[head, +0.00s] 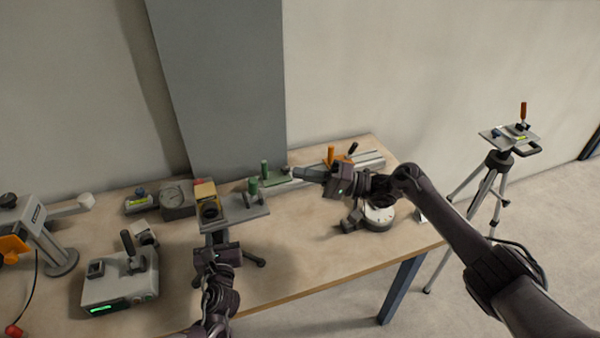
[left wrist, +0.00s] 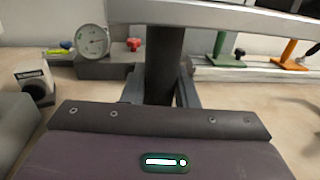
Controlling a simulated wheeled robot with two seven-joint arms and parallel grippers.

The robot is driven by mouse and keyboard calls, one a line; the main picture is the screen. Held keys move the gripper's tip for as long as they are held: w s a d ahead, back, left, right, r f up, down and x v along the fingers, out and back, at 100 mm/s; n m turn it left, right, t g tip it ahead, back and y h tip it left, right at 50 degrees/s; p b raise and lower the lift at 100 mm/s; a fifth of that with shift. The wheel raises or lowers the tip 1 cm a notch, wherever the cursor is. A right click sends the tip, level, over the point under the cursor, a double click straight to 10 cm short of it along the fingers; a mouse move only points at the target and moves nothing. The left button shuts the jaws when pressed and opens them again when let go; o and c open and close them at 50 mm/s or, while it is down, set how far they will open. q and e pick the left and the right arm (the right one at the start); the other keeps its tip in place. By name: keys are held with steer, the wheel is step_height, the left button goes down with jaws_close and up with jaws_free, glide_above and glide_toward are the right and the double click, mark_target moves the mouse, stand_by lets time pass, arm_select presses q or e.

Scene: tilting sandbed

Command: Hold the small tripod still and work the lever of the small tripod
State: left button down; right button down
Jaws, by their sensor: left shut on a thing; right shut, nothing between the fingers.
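The small tripod stands on the table with a grey top plate (head: 240,215) and dark feet. The plate bears a yellow and black block (head: 207,200) and a lever with a green handle (head: 253,187). My left gripper (head: 216,238) is shut on its dark column (left wrist: 165,65), just below the plate; the column shows between the fingers in the left wrist view. My right gripper (head: 294,172) is shut and empty, to the right of the green-handled lever and apart from it. The lever's base is small and its exact angle is hard to tell.
Behind stands a rail (head: 370,160) with a green clamp (head: 264,168) and an orange one (head: 331,154). A grey box with a lever (head: 120,285) and a dial gauge block (head: 176,200) stand left. A tall tripod (head: 499,160) stands off the table at right.

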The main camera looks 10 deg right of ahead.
arm_select(q)
steer(key=c, duration=1.1)
jaws_free()
steer(key=shift+o, duration=0.2)
